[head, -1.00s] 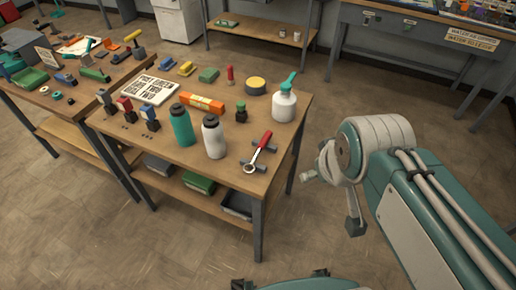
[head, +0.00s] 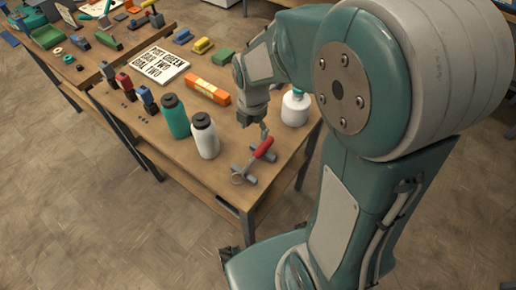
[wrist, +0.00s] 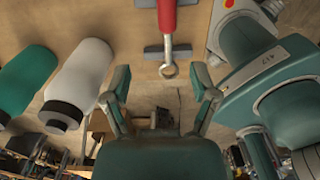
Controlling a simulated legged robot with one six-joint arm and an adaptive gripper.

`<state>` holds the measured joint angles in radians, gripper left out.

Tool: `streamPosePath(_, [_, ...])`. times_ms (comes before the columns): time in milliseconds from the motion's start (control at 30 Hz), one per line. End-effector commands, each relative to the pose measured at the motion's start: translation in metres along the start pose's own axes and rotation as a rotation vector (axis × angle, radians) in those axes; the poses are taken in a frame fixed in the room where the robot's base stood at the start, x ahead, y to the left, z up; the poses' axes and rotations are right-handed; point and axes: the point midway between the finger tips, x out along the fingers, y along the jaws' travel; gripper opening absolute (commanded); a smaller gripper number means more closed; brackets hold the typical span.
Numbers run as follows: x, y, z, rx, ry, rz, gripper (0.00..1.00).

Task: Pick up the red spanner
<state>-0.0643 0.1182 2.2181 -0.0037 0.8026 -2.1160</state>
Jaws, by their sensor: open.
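The red spanner (head: 263,148) lies near the front right corner of the workbench, across two dark grey rests. Its handle is red and its ring end is bare metal. In the wrist view the spanner's red handle (wrist: 167,14) points up to the top edge, and the ring end shows just beyond and between my fingertips. My gripper (wrist: 160,80) is open and empty, with its two fingers spread apart. In the head view my gripper (head: 262,128) hangs close above the handle; its fingers are small and partly hidden there.
A white bottle (head: 205,138) and a teal bottle (head: 175,116) stand left of the spanner. A white pump bottle (head: 295,108) stands to its right, partly behind my arm. An orange level (head: 207,91) and a lettered sign (head: 160,66) lie farther back.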

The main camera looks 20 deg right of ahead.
Motion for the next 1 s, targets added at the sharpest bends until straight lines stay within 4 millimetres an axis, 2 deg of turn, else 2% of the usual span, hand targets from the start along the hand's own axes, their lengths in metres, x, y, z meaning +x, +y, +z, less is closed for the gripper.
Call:
streamPosePath(300, [0.045,-0.002,0.003,-0.018,0.007,-0.004,0.76])
streamPosePath(567, [0.068,-0.005,0.005,-0.016,0.006,-0.004,0.76])
streamPosePath(800, [0.103,-0.010,0.010,-0.017,0.006,-0.004,0.76])
streamPosePath(1000, [0.110,-0.009,0.010,-0.017,0.004,-0.001,0.76])
